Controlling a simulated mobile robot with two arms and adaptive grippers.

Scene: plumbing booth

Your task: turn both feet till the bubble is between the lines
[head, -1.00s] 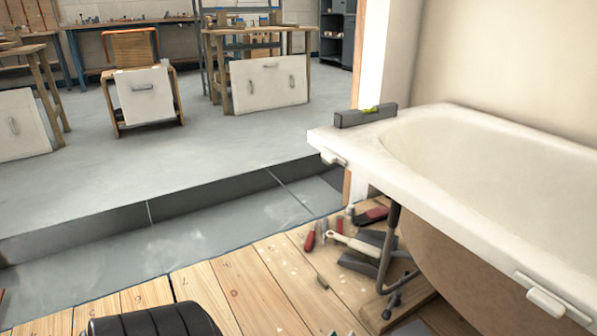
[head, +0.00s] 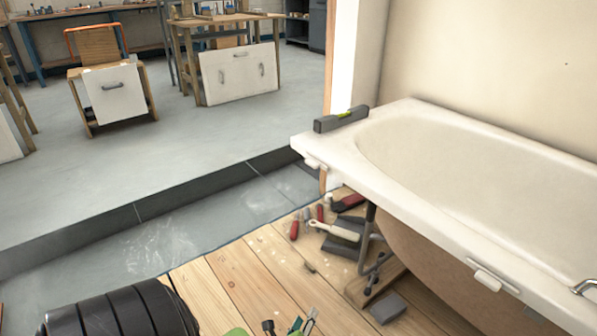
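A white bathtub (head: 405,185) stands at the right. A dark grey spirit level (head: 328,125) lies on the rim at its far left corner. Its yellow-green vial (head: 345,115) shows, but the bubble and lines are too small to read. A grey metal leg (head: 368,238) stands under the near left end. A dark bolt-like foot (head: 371,284) is on the boards beside it; a second foot cannot be made out. A black ribbed part (head: 120,310) at the bottom left may be my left arm or gripper; no fingers show. My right gripper is out of view.
Red-handled tools (head: 294,228), a pale-handled tool (head: 333,231) and dark blocks lie by the leg. A grey block (head: 386,308) and several green-handled tools (head: 296,325) lie nearer. The plank floor (head: 235,285) left of the tub is mostly bare. Workbenches stand far back.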

